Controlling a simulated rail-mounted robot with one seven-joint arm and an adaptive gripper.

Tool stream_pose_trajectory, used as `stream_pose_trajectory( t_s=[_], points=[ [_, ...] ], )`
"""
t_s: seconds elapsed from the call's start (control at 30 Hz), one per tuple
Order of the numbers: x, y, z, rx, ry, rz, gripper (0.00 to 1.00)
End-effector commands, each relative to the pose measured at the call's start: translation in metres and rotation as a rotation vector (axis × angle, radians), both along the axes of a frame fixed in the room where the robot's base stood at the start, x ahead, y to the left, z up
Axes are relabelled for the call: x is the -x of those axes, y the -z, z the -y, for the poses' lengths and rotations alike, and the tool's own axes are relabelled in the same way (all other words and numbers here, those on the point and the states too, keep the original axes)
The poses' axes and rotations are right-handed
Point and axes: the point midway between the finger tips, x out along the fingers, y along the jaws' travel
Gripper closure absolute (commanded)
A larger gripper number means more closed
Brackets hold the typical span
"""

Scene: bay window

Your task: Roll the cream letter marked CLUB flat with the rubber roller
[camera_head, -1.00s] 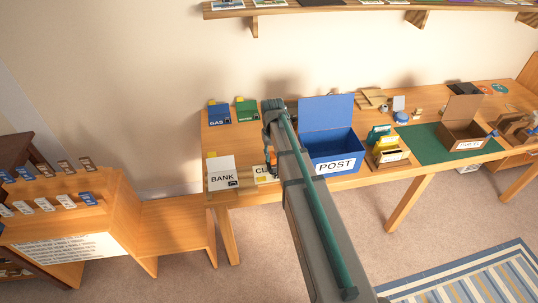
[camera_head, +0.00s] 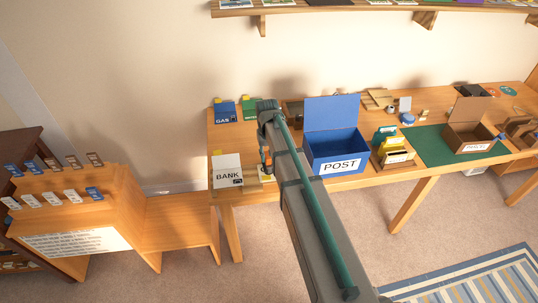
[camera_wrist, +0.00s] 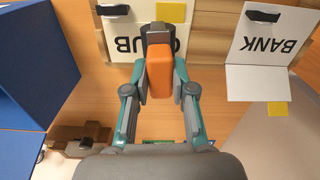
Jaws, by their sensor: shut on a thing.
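My gripper (camera_wrist: 160,80) is shut on the orange handle of the rubber roller (camera_wrist: 159,72). The roller's dark end lies over the cream letter marked CLUB (camera_wrist: 126,30) in the wrist view and hides the middle of its word. I cannot tell whether the roller touches the paper. In the head view the orange handle (camera_head: 266,160) shows beside my arm at the table's front left, and my gripper and arm hide most of the letter.
The white BANK letter (camera_head: 227,168) stands close by on the left. The blue POST box (camera_head: 337,164) stands right of my arm. Blue GAS (camera_head: 225,111) and green (camera_head: 250,108) letters are behind. A green mat (camera_head: 430,150) lies further right.

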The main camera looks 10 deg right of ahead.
Motion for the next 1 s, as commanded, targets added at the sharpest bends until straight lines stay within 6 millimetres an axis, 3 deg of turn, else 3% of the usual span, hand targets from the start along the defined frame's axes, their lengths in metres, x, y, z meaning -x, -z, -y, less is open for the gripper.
stream_pose_trajectory(
  t_s=[0.53,0.77,1.0],
  points=[
    [0.003,-0.002,0.039,0.005,0.002,-0.002,1.0],
    [0.002,-0.002,0.035,0.004,0.0,-0.001,1.0],
    [0.001,-0.001,0.017,0.003,0.0,0.0,1.0]
  ],
)
